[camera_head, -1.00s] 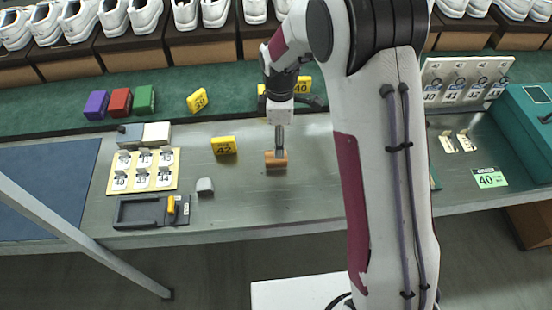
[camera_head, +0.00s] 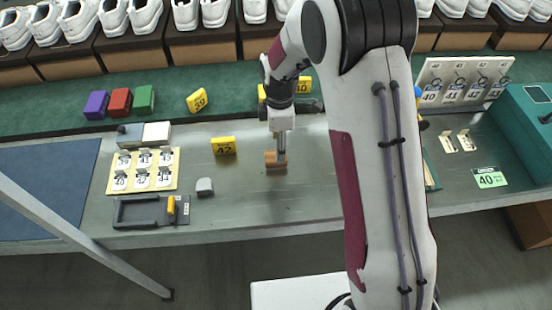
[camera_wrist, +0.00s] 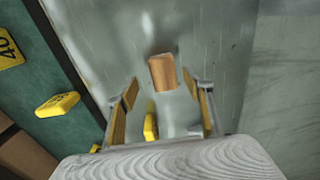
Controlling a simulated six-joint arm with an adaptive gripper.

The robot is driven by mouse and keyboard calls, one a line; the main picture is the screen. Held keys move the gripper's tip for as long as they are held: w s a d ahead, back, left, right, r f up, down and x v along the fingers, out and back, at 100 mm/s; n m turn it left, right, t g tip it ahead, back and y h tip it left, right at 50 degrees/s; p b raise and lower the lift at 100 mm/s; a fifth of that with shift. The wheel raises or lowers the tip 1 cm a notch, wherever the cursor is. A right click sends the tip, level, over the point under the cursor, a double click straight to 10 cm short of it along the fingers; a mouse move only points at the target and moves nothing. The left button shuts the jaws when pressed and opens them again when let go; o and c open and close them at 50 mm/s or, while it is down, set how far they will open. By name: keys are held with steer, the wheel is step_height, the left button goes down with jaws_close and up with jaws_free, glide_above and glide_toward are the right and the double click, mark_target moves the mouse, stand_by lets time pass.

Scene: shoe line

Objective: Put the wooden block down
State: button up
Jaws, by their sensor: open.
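The wooden block (camera_head: 271,161) is a small brown-orange piece on the grey metal bench, in the middle of the head view. My gripper (camera_head: 282,157) points down at it there and partly covers its right side. In the wrist view the wooden block (camera_wrist: 163,73) shows whole. My gripper (camera_wrist: 161,88) is open there, with one finger to each side and the block near the fingertip line, touching neither finger. The bench surface (camera_head: 240,205) is bare around the block.
A yellow number marker (camera_head: 223,146) stands left of the block and a small grey piece (camera_head: 205,187) lies at lower left. A black tray (camera_head: 150,212) and a board of numbered tags (camera_head: 122,179) are farther left. Bench in front of the block is free.

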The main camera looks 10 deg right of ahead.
steer(key=shift+f, duration=0.2)
steer(key=shift+s+a+f, duration=0.1)
steer(key=shift+a+f, duration=0.05)
steer(key=shift+f, duration=0.45)
steer(key=shift+s+a+f, duration=0.1)
steer(key=shift+a+f, duration=0.1)
steer(key=shift+f, duration=0.4)
steer(key=shift+s+a+f, duration=0.1)
steer(key=shift+a+f, duration=0.05)
steer(key=shift+f, duration=1.2)
steer(key=c, duration=1.3)
steer(key=shift+r, duration=0.15)
steer(key=shift+r, duration=4.9)
